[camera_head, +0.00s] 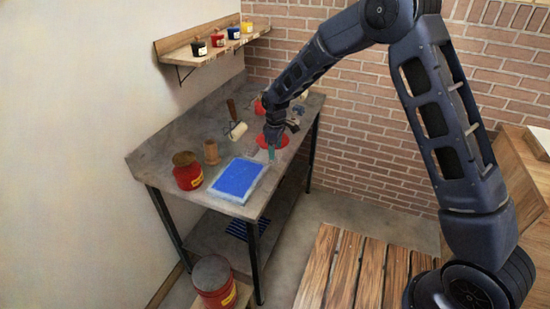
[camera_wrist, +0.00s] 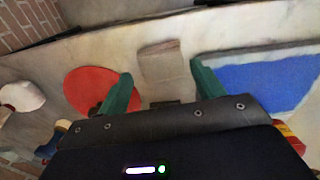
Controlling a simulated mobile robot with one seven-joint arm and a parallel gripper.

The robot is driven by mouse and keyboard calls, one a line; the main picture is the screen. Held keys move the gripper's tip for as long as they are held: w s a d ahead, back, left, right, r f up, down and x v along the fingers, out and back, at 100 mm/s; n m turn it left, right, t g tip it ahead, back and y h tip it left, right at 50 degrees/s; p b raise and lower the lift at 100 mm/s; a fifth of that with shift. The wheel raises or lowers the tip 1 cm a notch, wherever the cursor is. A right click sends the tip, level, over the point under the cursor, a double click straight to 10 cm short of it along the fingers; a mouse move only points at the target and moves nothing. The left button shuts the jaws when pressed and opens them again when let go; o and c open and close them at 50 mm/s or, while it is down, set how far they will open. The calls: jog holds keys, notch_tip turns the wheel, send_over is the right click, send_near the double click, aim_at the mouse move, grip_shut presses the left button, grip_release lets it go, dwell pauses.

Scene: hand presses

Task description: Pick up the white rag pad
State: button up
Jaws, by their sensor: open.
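A pale, greyish-beige pad that looks like the white rag pad (camera_wrist: 164,72) lies on the worktable (camera_head: 222,119). In the wrist view it sits ahead of and between my two green fingers, with bare table on both sides. My gripper (camera_wrist: 158,84) is open and empty, and no finger is seen touching the pad. In the head view my gripper (camera_head: 271,155) points down over the table's right edge, beyond the blue tray. I cannot make out the pad clearly there; the gripper may hide it.
A blue tray (camera_head: 238,180) lies nearer, and a red disc (camera_wrist: 90,88) lies on the other side of the pad. A red can (camera_head: 187,171), wooden cylinder (camera_head: 211,152) and white roller (camera_head: 238,131) stand farther left. A shelf (camera_head: 205,47) holds several small jars.

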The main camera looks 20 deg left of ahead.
notch_tip(320, 180, down, 4)
jog(key=shift+s+r, duration=0.1)
jog(key=shift+r, duration=0.15)
jog(key=shift+c, duration=0.5)
jog(key=c, duration=0.6)
jog(key=shift+c, duration=0.2)
jog(key=shift+r, duration=0.1)
notch_tip(320, 180, up, 20)
jog(key=shift+o, duration=0.5)
